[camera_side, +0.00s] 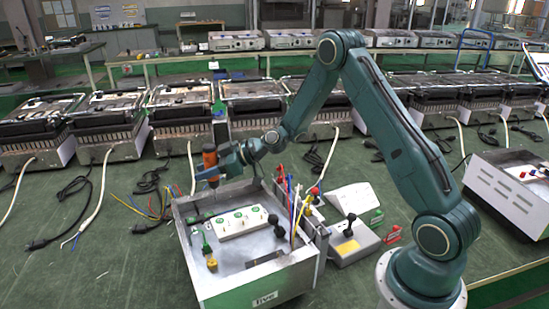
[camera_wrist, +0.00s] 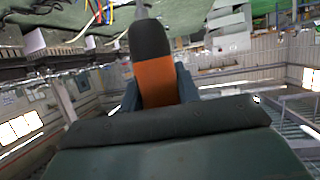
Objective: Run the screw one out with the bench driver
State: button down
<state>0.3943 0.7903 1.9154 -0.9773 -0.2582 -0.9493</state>
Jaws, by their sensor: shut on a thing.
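My gripper (camera_side: 213,172) is shut on an orange and black driver (camera_side: 209,158) above the back left part of an open metal box (camera_side: 190,255). In the wrist view the driver (camera_wrist: 155,80) stands between my gripper's fingers (camera_wrist: 157,95), its shaft pointing away from me. In the side view the shaft points down into the box. A white block with green-marked round spots (camera_side: 240,222) lies in the box. I cannot make out the screw or whether the driver tip touches anything.
Coloured wires (camera_side: 291,205) stand up at the box's right side. A grey unit with a yellow label (camera_side: 350,243) is to its right. Loose wires and plugs lie on the green bench (camera_side: 95,270) at left. Several appliances line the back.

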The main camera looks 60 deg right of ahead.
jog(key=shift+f, duration=1.15)
jog(key=shift+f, duration=0.2)
jog(key=shift+f, duration=2.4)
jog(key=shift+f, duration=0.5)
jog(key=shift+s+f, duration=0.1)
jog(key=shift+f, duration=0.1)
dwell(0.7)
jog(key=shift+r, duration=2.7)
jog(key=shift+r, duration=0.15)
